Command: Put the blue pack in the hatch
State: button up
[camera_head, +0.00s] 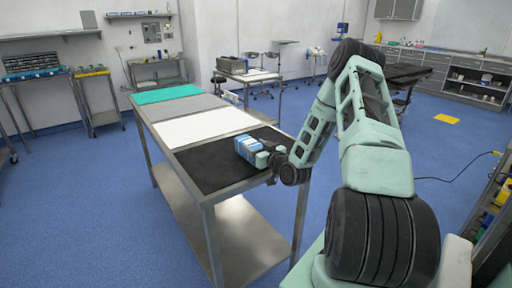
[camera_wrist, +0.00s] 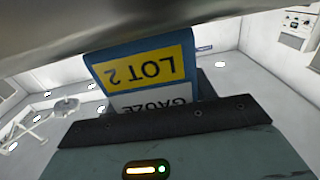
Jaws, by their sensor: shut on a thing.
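The blue pack (camera_head: 248,148) is at the near black end of the steel table in the head view. My gripper (camera_head: 270,159) is shut on it from the right. In the wrist view the blue pack (camera_wrist: 143,72) shows a yellow label reading "LOT 2" and a white "GAUZE" label, both upside down. Part of my gripper (camera_wrist: 170,122) covers its lower part. I cannot tell whether the pack touches the table top. I cannot make out a hatch for certain in either view.
The steel table (camera_head: 208,198) has teal, grey, white and black areas on top, otherwise clear. A yellow-topped cart (camera_head: 92,73) and a shelf rack stand at the back left. A second table (camera_head: 250,75) stands behind. A rack with coloured items is at the right edge.

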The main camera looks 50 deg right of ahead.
jog(key=shift+f, duration=0.1)
jog(key=o, duration=1.2)
jog(key=shift+o, duration=0.2)
